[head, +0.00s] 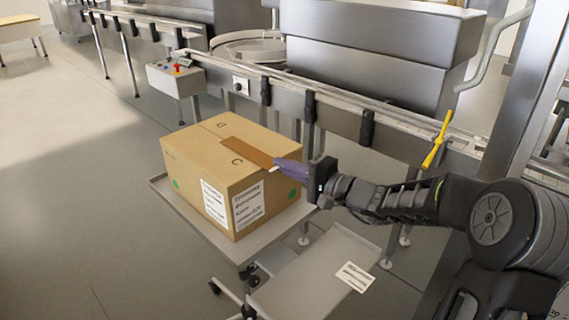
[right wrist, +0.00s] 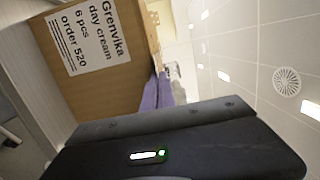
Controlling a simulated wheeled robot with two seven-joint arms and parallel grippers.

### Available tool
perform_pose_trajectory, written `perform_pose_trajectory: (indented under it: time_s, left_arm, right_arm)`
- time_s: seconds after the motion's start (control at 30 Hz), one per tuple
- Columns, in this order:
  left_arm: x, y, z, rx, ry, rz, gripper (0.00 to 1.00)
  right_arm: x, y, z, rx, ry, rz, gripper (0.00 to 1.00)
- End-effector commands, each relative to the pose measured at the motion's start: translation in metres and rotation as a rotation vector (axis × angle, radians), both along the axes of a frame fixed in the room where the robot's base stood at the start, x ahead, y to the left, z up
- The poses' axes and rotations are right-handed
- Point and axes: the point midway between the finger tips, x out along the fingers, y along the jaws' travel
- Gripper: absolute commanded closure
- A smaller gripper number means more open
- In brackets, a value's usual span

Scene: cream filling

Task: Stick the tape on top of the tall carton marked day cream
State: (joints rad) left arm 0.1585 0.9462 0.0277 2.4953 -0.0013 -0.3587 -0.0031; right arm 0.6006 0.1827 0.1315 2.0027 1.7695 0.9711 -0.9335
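A brown cardboard carton (head: 205,170) stands upright on a grey cart. Its label (right wrist: 88,35) reads "Grenvika day cream 6 pcs order 520" in the right wrist view. A darker brown strip of tape (head: 246,152) lies on the carton's top and runs toward its right edge. My left gripper is not in view.
The cart's shelf (head: 178,203) extends little beyond the carton. A lower grey surface (head: 310,275) with a white label is in front. A conveyor rail (head: 385,127) with black brackets and a yellow handle (head: 436,142) runs behind. The floor at left is clear.

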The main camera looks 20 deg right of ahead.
Motion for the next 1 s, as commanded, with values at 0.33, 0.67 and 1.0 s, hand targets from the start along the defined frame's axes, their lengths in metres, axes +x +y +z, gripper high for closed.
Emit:
perform_pose_trajectory:
  time_s: [0.33, 0.67, 1.0]
  left_arm:
    - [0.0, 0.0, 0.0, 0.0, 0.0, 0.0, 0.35]
    - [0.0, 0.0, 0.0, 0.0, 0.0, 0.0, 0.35]
    - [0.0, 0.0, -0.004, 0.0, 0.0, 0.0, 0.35]
  right_arm:
    - [0.0, 0.0, 0.0, 0.0, 0.0, 0.0, 0.87]
    - [0.0, 0.0, 0.0, -0.001, -0.001, 0.0, 0.74]
    - [-0.02, -0.012, 0.0, -0.002, -0.001, -0.002, 0.74]
